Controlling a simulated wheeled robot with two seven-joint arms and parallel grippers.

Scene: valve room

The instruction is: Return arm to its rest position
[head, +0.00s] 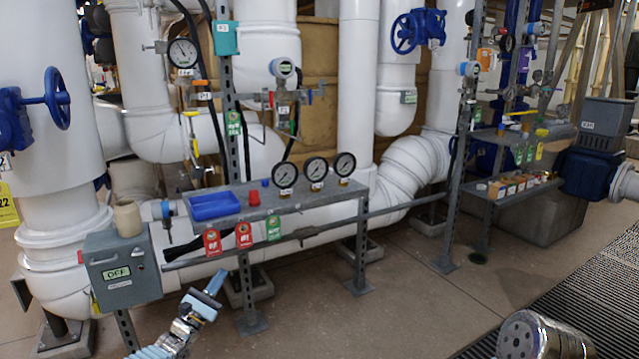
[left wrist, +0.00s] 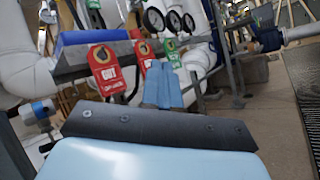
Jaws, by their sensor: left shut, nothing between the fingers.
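My left gripper (head: 217,283) is in the lower left of the head view, in front of and below the shelf with hanging tags. Its light blue fingers are together and hold nothing. In the left wrist view the closed fingers (left wrist: 163,86) point toward the shelf, with red tags and a green tag behind them.
A grey shelf (head: 290,205) carries a blue tray (head: 214,205) and three gauges. Red tags (head: 212,242) and a green tag (head: 273,227) hang from its front. A grey OFF box (head: 121,270) stands left of my gripper. Open floor (head: 400,310) lies to the right.

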